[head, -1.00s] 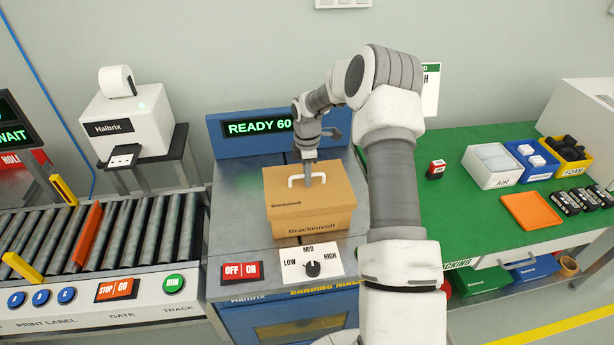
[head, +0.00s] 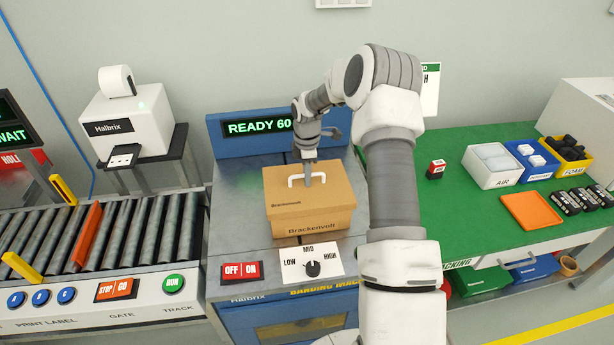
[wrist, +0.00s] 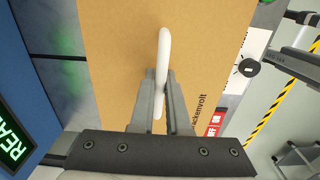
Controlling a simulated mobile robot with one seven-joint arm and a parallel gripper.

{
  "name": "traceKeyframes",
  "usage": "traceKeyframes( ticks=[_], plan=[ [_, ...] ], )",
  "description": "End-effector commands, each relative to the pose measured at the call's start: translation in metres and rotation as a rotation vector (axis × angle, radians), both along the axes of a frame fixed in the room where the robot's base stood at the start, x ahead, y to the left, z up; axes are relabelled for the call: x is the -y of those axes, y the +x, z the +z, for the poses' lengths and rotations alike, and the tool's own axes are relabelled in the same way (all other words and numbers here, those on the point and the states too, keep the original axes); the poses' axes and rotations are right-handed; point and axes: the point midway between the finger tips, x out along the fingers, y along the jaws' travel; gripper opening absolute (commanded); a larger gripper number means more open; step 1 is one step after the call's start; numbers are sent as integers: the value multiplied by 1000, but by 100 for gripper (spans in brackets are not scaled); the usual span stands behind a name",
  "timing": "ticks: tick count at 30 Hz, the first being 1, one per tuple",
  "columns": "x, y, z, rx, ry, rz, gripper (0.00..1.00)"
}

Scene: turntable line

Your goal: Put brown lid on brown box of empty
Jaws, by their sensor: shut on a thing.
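The brown lid (head: 290,182) has a white handle (wrist: 161,75) and lies flat over the brown box (head: 312,222) on the metal top of the banding machine. The box front reads "Brackenvolt". My gripper (head: 310,182) points down at the middle of the lid and is shut on the white handle. In the wrist view, my gripper (wrist: 162,88) has one finger on each side of the handle. The lid covers the box top, so the inside is hidden. I cannot tell whether the lid is fully seated.
The machine display (head: 257,128) reads "READY 60". Its OFF/ON switch (head: 241,272) and LOW-MID-HIGH dial (head: 312,268) are in front of the box. A roller conveyor (head: 110,240) is at left. A green bench (head: 440,215) with bins and an orange tray (head: 533,210) is at right.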

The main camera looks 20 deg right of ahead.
Motion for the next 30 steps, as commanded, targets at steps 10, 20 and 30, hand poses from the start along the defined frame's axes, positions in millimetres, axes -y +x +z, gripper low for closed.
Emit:
traceKeyframes(
  ticks=[10, 20, 30],
  plan=[
    [0, 0, 0, 0, 0, 0, 0],
    [0, 0, -4, 0, 0, 0, 0],
    [0, 0, -11, 0, 0, 0, 0]
  ],
)
